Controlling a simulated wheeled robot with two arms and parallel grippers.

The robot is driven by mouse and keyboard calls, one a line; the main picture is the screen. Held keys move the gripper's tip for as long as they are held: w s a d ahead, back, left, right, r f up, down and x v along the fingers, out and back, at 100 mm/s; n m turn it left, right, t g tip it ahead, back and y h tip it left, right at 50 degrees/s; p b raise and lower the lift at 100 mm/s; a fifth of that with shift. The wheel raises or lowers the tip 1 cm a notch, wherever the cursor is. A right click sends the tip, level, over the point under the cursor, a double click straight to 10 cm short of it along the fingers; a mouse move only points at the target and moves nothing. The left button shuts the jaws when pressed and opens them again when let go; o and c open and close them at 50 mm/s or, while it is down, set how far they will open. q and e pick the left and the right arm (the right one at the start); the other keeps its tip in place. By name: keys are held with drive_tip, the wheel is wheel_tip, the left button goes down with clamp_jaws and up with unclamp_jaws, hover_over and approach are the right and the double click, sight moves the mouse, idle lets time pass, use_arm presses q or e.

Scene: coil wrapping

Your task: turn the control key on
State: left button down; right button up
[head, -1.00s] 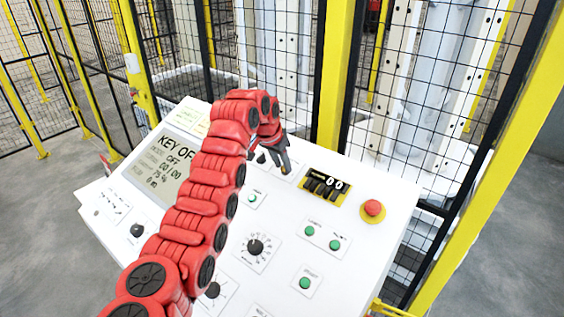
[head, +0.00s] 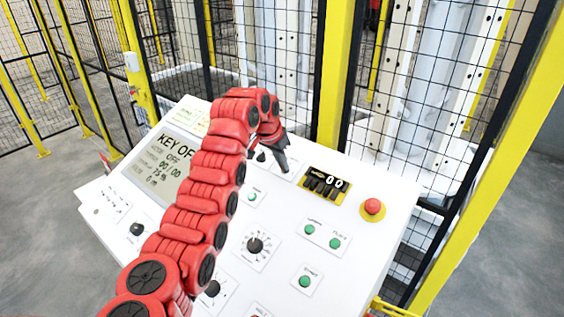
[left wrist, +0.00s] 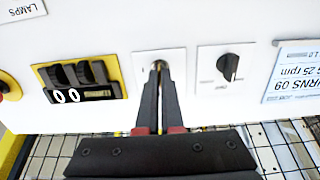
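The control key (left wrist: 158,65) sits on a small white plate on the sloped control panel (head: 385,205). My left gripper (head: 284,168) reaches down to it from the end of the red arm. In the left wrist view, its two dark fingers (left wrist: 159,78) are drawn close together with the key between their tips. Most of the key is hidden by the fingers. The display (head: 170,165) on the panel reads "KEY OF", with the rest of the word behind my arm. My right gripper is not in view.
A black selector knob (left wrist: 228,66) is beside the key plate. A counter with levers (head: 325,186) on a yellow plate is on the other side. A red emergency button (head: 372,207) and green buttons (head: 335,243) lie further right. Mesh fence and yellow posts (head: 335,80) stand behind.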

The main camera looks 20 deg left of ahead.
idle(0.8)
use_arm(q)
drive_tip(key=shift+f+m+b, duration=0.1)
drive_tip(key=shift+m+b, duration=0.2)
drive_tip(key=shift+b, duration=0.35)
drive_tip(key=m+b, duration=0.3)
drive_tip(key=b, duration=0.1)
drive_tip(key=shift+f+b, duration=0.15)
drive_tip(key=shift+b, duration=0.2)
drive_tip(key=shift+m+b, duration=0.6)
drive_tip(key=shift+m, duration=0.5)
drive_tip(key=m+b, duration=0.1)
drive_tip(key=m, duration=0.1)
drive_tip(key=shift+m, duration=0.4)
drive_tip(key=m, duration=0.2)
drive_tip(key=shift+r+m+b, duration=0.2)
drive_tip(key=shift+m+b, duration=0.1)
drive_tip(key=m, duration=0.3)
drive_tip(key=shift+m, duration=0.3)
drive_tip(key=shift+s+m+b, duration=0.1)
drive_tip(key=shift+m+b, duration=0.25)
drive_tip(key=shift+m, duration=1.15)
